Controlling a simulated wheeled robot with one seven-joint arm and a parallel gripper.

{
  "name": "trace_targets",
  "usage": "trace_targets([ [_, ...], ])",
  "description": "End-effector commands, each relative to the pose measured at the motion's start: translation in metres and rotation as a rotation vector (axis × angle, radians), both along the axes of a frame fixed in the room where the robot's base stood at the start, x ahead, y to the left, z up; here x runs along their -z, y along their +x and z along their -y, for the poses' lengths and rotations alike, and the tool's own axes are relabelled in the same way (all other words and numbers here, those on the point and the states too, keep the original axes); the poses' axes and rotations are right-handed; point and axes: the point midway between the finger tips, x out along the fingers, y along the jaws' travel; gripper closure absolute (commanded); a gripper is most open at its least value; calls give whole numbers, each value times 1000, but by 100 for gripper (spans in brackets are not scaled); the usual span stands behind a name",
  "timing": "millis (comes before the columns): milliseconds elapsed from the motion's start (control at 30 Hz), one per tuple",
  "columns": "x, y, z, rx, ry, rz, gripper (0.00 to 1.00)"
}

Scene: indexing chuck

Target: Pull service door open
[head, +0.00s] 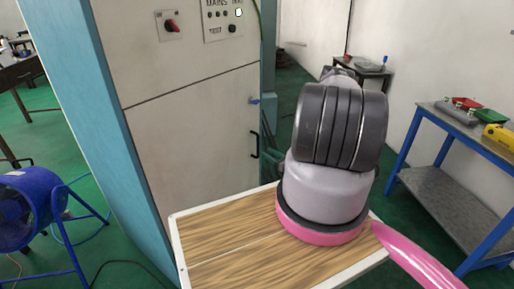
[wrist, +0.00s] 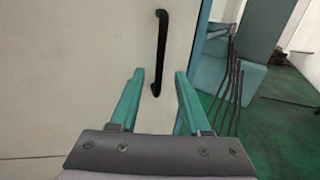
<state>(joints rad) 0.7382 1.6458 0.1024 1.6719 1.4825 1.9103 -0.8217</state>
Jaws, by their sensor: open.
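The service door (head: 195,140) is the cream lower panel of a tall cabinet with a blue-green frame, and it looks shut. Its black bar handle (head: 254,145) is upright near the door's right edge. In the wrist view the handle (wrist: 160,52) stands ahead of my gripper (wrist: 157,80), its lower end between the green fingers as seen in the picture. My gripper is open and empty; I cannot tell how far the handle is from the fingertips. A small blue latch (head: 255,100) sits above the handle.
A panel with a red switch (head: 171,25) is above the door. A blue fan (head: 30,205) stands at the left. A blue-framed workbench (head: 450,125) with trays stands at the right. Dark rods (wrist: 232,80) show right of the cabinet. Green floor is open between cabinet and workbench.

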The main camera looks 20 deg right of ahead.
Motion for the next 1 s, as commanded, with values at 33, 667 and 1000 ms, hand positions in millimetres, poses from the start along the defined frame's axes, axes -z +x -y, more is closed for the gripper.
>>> trace_targets([
  [33,0,11,-4,-3,-1,3,53],
  [667,-1,75,-24,-1,0,1,53],
  [1000,-1,75,-24,-1,0,1,100],
])
